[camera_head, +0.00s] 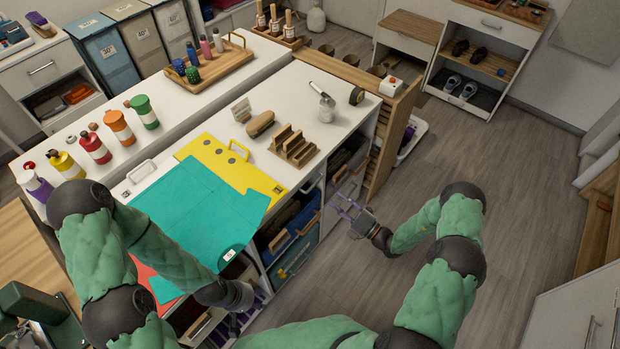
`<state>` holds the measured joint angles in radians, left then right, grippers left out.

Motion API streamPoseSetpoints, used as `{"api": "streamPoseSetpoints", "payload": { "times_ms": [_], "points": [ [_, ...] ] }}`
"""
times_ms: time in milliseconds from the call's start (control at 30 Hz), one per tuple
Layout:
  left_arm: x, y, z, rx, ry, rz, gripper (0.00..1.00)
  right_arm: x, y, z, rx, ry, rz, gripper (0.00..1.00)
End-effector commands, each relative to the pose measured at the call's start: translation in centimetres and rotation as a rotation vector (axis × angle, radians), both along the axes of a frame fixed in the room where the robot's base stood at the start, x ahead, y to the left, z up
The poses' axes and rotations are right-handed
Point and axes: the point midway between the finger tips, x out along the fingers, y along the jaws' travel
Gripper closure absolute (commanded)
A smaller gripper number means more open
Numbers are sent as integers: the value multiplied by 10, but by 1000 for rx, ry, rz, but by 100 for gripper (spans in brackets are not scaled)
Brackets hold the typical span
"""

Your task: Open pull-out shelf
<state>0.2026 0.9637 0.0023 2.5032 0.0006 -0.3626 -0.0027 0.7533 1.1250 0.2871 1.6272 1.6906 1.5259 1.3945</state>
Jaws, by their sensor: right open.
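A white-topped cabinet island (340,125) runs diagonally through the middle, with open cubbies and fronts along its right side. A narrow wooden unit (390,130) at its far right end looks like a pull-out shelf, but I cannot tell for certain. My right gripper (345,211) is open and empty, with its fingers pointing at the cabinet front (337,190) near a wooden handle. I cannot tell whether it touches. My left gripper (240,295) is low by the near end of the island's open side. Its fingers are not clear.
Blue bins (293,253) sit in the cubbies. The floor (500,190) to the right is clear. A shoe cabinet (485,60) stands behind.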

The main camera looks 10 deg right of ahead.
Motion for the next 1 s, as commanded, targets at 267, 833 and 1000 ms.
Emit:
{"api": "streamPoseSetpoints", "payload": {
  "times_ms": [267,833,1000],
  "points": [
    [-1,0,-3,0,1,0,60,24,16,7,11,-3,-7,60],
    [0,0,-11,0,1,0,60,82,61,21,10,-1,-8,60],
    [0,0,-11,0,0,0,60,84,62,22,10,-1,-9,60]
  ]
}}
